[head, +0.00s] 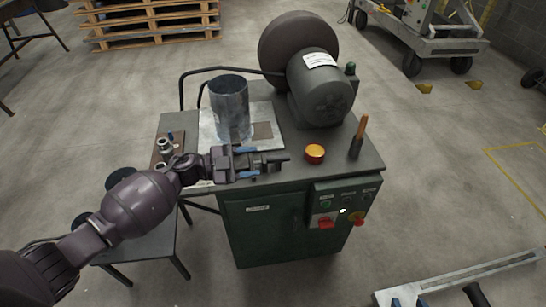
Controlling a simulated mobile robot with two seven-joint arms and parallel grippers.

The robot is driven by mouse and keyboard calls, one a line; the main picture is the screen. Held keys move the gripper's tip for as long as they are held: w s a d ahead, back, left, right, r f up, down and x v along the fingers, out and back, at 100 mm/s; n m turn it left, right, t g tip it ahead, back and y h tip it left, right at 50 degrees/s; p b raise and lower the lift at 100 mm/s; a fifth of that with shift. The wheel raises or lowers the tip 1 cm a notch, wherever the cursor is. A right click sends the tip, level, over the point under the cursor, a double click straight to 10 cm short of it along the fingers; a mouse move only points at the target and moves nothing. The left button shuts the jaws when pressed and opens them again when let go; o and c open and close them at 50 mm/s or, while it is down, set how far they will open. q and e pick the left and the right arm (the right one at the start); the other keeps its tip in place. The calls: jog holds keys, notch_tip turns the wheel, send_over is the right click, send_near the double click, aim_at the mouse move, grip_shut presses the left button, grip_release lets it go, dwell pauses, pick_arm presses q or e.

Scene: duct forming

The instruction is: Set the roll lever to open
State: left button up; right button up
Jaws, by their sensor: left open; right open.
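A lever with an orange handle (361,129) stands nearly upright at the right front corner of the dark machine top (342,171). It is the only clear lever in the head view; I cannot read a marking for its positions. My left gripper (254,161) is open above the front edge of the machine top, well to the left of the lever and apart from it. A small dark part lies just past its fingers; I cannot tell whether they touch it.
An orange dome (315,153) sits between my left gripper and the lever. A large grey motor housing (321,88) stands behind. A sheet-metal cylinder (230,107) stands at the left. A control panel (341,205) with a red knob is on the front.

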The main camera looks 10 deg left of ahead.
aim_at(275, 158)
pick_arm(q)
jog(key=shift+x, duration=3.15)
jog(key=shift+c, duration=0.3)
grip_shut()
